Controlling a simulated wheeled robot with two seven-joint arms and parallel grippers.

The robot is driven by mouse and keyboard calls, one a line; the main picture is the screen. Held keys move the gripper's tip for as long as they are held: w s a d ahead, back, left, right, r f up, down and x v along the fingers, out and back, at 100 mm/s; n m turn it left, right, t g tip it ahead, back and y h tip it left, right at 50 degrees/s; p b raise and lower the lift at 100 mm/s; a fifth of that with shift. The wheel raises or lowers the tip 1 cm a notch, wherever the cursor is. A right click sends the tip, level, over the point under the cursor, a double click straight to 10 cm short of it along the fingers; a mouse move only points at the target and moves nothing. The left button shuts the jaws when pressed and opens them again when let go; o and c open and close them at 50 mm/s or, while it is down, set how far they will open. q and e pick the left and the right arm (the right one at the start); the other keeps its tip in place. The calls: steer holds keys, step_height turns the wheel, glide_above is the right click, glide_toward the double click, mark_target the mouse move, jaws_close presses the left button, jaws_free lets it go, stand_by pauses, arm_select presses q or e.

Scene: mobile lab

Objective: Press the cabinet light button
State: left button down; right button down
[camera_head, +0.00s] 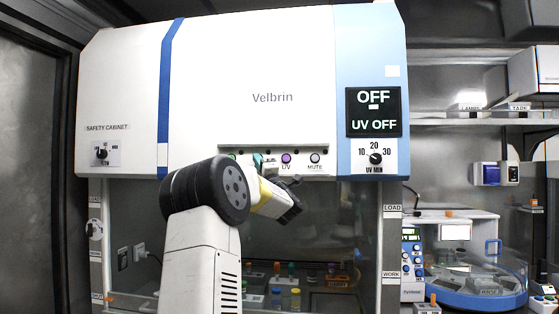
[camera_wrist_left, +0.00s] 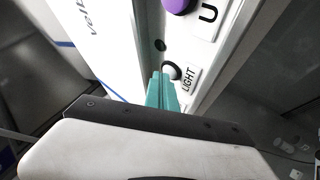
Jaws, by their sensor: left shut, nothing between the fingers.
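The light button (camera_wrist_left: 173,71) is a pale round knob beside its "LIGHT" label (camera_wrist_left: 189,80) in the left wrist view. In the head view my left gripper and wrist hide it. My left gripper (camera_head: 259,160) is shut and empty, at the button strip under the white safety cabinet (camera_head: 270,70). Its teal fingertips (camera_wrist_left: 162,82) lie right at the button's edge in the wrist view; I cannot tell whether they touch it. The cabinet display (camera_head: 374,112) reads "OFF" and "UV OFF". My right gripper is not in view.
The purple UV button (camera_head: 286,158) and the MUTE button (camera_head: 315,158) sit to the right on the same strip. A UV timer dial (camera_head: 376,158) is farther right. Coloured vials (camera_head: 295,298) stand behind the cabinet's glass. A blue-and-white machine (camera_head: 460,260) stands at the right.

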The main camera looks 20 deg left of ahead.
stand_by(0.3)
arm_select(q)
steer(key=shift+s+d, duration=0.25)
steer(key=shift+s, duration=0.65)
steer(key=s, duration=0.2)
steer(key=s+d, duration=0.1)
steer(key=s, duration=0.2)
steer(key=shift+w, duration=0.1)
stand_by(0.5)
